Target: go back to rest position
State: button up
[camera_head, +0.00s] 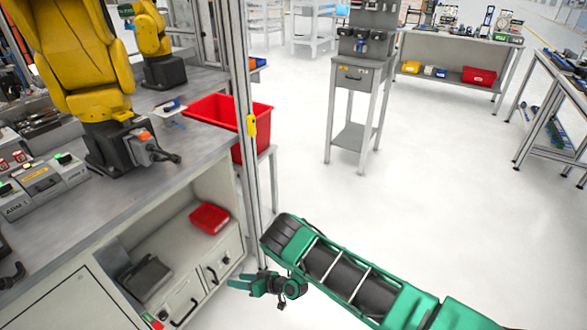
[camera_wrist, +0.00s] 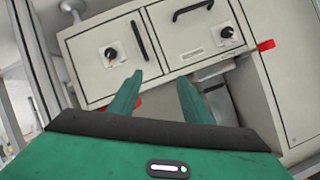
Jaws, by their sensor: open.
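My gripper (camera_head: 240,283) is at the bottom centre of the head view, at the end of my green and black arm. It is beside the front of the grey workbench, near the lower drawers. In the wrist view my gripper (camera_wrist: 160,98) shows two green fingers spread apart, with nothing held between them. Beyond the fingers are the grey drawer fronts (camera_wrist: 150,45) with black handles and knobs. A bit of red shows behind the left finger.
A red bin (camera_head: 209,218) sits in the bench's open shelf. A metal post (camera_head: 250,140) stands at the bench corner, close to my arm. A large red crate (camera_head: 262,118) is behind it. Yellow robot arms (camera_head: 75,60) stand on the bench.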

jog(key=w+d+r+m+t+h, duration=0.1)
jog(key=w+d+r+h, duration=0.1)
jog(key=w+d+r, duration=0.75)
jog(key=w+d+r+h, duration=0.3)
jog(key=w+d+r, duration=0.4)
jog(key=r, duration=0.6)
jog(key=s+d+r+m+h, duration=0.1)
jog(key=d+r+m+h, duration=0.1)
jog(key=d+r, duration=0.8)
jog(key=s+d+r+m+h, duration=0.1)
jog(key=d+r+m+h, duration=0.1)
jog(key=d+r, duration=0.75)
jog(key=s+d+r+m+g+h, duration=0.15)
jog(key=s+d+r, duration=0.35)
jog(key=s+d, duration=0.5)
jog(key=s+d+r+m+g+h, duration=0.1)
jog(key=s+d+r+m, duration=0.1)
jog(key=s+d+r, duration=0.55)
jog(key=s+d+r+m+g, duration=0.1)
jog(key=s+d, duration=0.3)
jog(key=s, duration=1.1)
jog(key=s+d+r+m+g, duration=0.1)
jog(key=s+d+m, duration=0.3)
jog(key=s, duration=1.2)
jog(key=shift+g, duration=0.85)
